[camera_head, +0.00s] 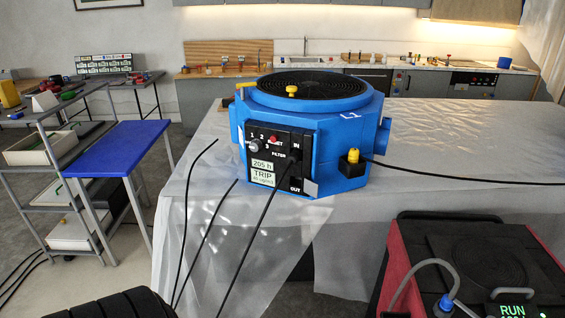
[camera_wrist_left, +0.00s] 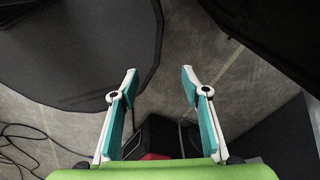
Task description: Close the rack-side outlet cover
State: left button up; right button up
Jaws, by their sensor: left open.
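A blue drying machine (camera_head: 345,115) with a round black grille (camera_head: 312,86) on top stands on a sheet-covered table. My left gripper (camera_wrist_left: 160,80) is open and empty above the floor in the left wrist view. My right gripper is not in view.
Black cables hang in front of the plastic sheet (camera_head: 190,190). A red and black machine (camera_head: 475,265) showing RUN is at the lower right. Cables lie on the floor in the wrist view.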

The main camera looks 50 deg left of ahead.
aim_at(311, 188)
jog(key=i+l, duration=0.15)
jog(key=l, duration=0.15)
jog(key=i+l, duration=0.1)
jog(key=l, duration=0.2)
jog(key=u, duration=1.55)
jog(key=l, duration=0.1)
